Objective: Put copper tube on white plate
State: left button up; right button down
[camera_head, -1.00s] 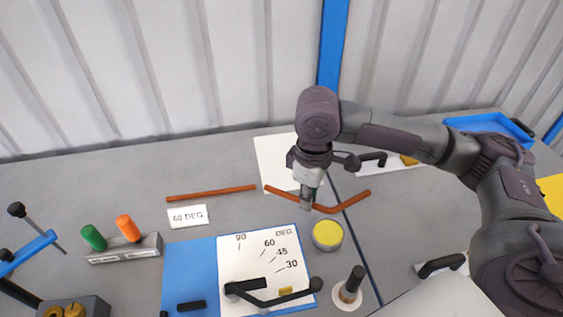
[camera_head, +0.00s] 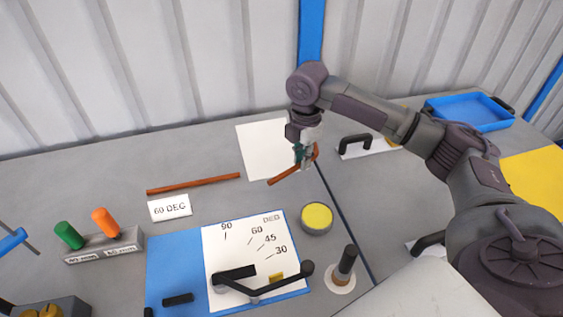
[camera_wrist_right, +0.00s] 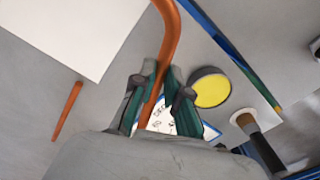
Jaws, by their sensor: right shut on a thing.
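A bent copper tube (camera_head: 284,174) is between the fingers of my right gripper (camera_head: 305,159), which is shut on it. In the right wrist view the bent tube (camera_wrist_right: 167,45) passes between the green-lined fingers (camera_wrist_right: 152,100). The white plate (camera_head: 262,140) lies flat at the back of the table. The gripper and tube appear at its right edge; their height above the table is hard to judge. The plate also shows in the right wrist view (camera_wrist_right: 75,30). A straight copper tube (camera_head: 193,184) lies on the table left of the plate. My left gripper is not in view.
A yellow-topped round tin (camera_head: 316,217) stands in front of the gripper. A blue bending board with an angle sheet (camera_head: 222,278) lies nearer. A "60 DEG" card (camera_head: 170,207), a holder with green and orange handles (camera_head: 104,245) and a blue tray (camera_head: 468,113) are around.

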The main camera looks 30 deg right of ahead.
send_over(284, 168)
jog(key=s+a, duration=0.2)
jog(key=f, duration=0.3)
jog(key=shift+s+d+f, duration=0.1)
jog(key=shift+d+f, duration=0.15)
jog(key=shift+f, duration=0.05)
jog(key=shift+f+p, duration=0.55)
jog(key=shift+f, duration=1.45)
jog(key=shift+f, duration=0.1)
jog(key=c, duration=1.2)
grip_release()
notch_tip(284, 168, up, 12)
jog(key=shift+r+b, duration=0.15)
jog(key=shift+b, duration=0.3)
